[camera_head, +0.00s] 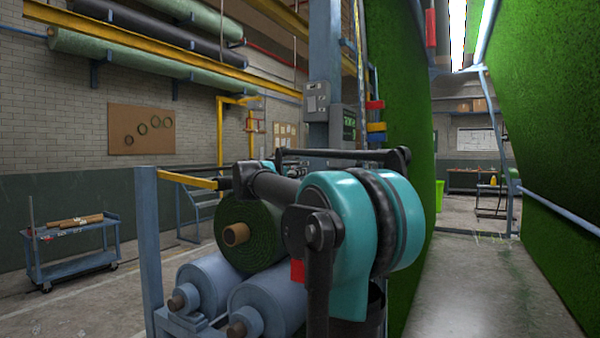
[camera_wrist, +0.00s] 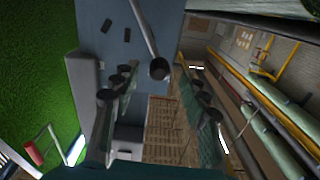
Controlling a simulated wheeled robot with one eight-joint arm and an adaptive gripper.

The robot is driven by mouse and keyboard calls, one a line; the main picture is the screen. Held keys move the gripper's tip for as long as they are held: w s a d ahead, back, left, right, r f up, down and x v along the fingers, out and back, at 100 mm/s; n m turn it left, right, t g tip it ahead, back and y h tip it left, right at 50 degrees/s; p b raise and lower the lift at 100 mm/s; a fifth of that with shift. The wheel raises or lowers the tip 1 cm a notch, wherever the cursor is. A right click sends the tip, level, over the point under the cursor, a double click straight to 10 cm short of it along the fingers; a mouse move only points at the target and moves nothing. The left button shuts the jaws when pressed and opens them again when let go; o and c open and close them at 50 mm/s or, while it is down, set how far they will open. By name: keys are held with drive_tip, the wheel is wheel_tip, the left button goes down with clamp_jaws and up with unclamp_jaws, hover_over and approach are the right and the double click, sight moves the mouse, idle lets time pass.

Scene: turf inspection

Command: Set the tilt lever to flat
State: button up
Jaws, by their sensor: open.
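In the wrist view, a pale rod with a dark round knob (camera_wrist: 159,69) crosses in front of a blue post (camera_wrist: 118,45). It looks like the tilt lever, though no label is readable. My gripper (camera_wrist: 160,82) is open, one finger on each side of the picture, with nothing held between the fingers. The knob appears between the fingertips; I cannot tell its depth or whether anything touches it. In the head view, the blue post (camera_head: 326,60) carries grey control boxes (camera_head: 318,97). My teal and black arm covers the lower post, and the gripper is not clearly visible there.
A green turf roll (camera_head: 250,235) and blue rollers (camera_head: 210,285) lie below my arm. Green turf sheets (camera_head: 405,110) hang at right, beside a clear concrete aisle (camera_head: 470,290). A blue cart (camera_head: 70,250) stands at left. A red-gripped handle (camera_wrist: 34,152) shows in the wrist view.

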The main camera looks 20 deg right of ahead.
drive_tip(key=shift+x, duration=2.2)
clamp_jaws()
